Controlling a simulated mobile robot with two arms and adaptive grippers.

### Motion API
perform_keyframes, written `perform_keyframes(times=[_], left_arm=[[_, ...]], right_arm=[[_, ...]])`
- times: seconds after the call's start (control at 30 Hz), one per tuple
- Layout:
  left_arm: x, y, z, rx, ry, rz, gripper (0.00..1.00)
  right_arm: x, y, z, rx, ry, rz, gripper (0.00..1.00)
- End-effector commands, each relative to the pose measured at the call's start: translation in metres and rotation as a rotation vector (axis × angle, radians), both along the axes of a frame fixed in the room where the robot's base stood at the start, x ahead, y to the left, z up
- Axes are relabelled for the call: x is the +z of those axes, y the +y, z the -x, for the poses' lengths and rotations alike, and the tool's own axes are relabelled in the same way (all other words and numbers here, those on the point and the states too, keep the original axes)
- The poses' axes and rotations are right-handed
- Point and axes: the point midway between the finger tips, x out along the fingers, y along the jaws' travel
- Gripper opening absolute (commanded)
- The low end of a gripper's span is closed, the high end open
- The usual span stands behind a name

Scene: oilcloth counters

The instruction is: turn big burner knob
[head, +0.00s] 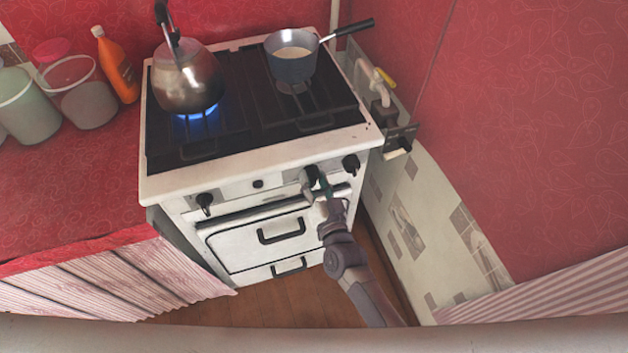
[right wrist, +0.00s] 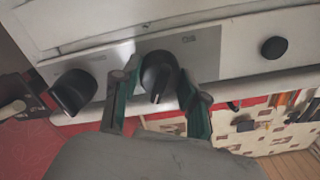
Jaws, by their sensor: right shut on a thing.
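The stove's front panel carries black knobs. The big burner knob (head: 311,175), right of the small round button (head: 258,184), has my right gripper (head: 317,184) at it. In the right wrist view this dark knob (right wrist: 158,74) sits between the two green-sided fingers of my right gripper (right wrist: 160,88), which is shut on it. Its pointer ridge faces down in that view. Another knob (head: 350,163) is at the panel's right end, also close by in the wrist view (right wrist: 73,91). A third knob (head: 205,203) is at the left. My left gripper is out of view.
A kettle (head: 188,80) stands over a blue flame (head: 198,111). A saucepan (head: 292,62) stands at the back right, with no flame visible under it. Oven handles (head: 281,230) project below the panel. A tiled wall (head: 400,215) is close on the right.

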Motion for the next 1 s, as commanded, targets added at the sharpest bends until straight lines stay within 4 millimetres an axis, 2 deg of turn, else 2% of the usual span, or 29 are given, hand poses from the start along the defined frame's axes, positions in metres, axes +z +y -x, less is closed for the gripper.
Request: perform_keyframes(times=[0.4, 1.0], left_arm=[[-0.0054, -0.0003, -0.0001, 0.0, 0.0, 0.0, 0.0], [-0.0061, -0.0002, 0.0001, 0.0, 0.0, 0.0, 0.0]], right_arm=[[-0.0011, -0.0002, 0.0004, 0.0, 0.076, -0.226, 0.08], [-0.0009, -0.0002, 0.0005, 0.0, 0.091, -0.274, 0.08]])
